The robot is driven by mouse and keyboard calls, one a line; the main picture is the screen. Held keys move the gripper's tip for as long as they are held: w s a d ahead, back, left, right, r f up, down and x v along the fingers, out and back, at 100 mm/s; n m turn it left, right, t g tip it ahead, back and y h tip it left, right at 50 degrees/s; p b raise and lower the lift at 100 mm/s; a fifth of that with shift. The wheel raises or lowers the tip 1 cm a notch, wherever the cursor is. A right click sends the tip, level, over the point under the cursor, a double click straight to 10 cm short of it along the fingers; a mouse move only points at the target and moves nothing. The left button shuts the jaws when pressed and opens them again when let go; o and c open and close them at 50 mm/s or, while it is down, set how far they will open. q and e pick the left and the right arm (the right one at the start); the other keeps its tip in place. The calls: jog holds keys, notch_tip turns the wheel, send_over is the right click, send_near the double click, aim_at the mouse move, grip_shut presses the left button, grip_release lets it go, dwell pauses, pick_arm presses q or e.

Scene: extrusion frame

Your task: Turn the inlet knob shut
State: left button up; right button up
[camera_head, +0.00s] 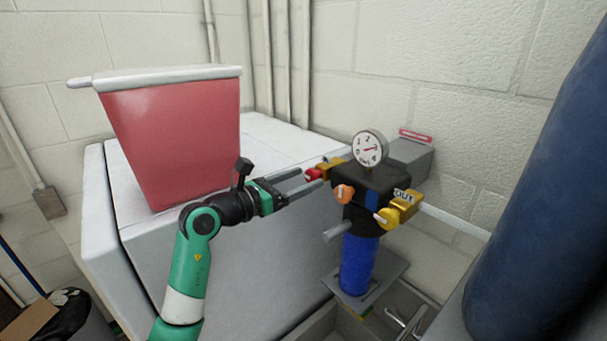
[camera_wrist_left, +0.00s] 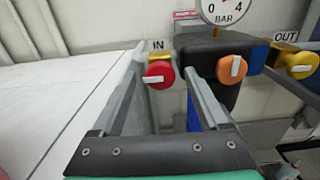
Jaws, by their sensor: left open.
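The red inlet knob (camera_head: 313,174) sits on the brass fitting at the left of the filter unit. In the left wrist view, the red knob (camera_wrist_left: 158,75) is under the IN label, and its white mark lies about level. My left gripper (camera_head: 308,180) reaches the unit from the left. In the left wrist view, its open fingers (camera_wrist_left: 164,74) frame the red knob, one on each side. I cannot tell whether either finger touches it. My right gripper is not in view.
An orange knob (camera_head: 343,194) and a yellow outlet knob (camera_head: 387,217) are close on the right. The gauge (camera_head: 370,148) stands above and the blue bowl (camera_head: 358,262) hangs below. A red bin (camera_head: 175,135) stands on the white cabinet (camera_head: 245,250). A large blue cylinder (camera_head: 545,210) fills the right edge.

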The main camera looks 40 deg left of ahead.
pick_arm(q)
jog(key=shift+w, duration=0.35)
grip_shut()
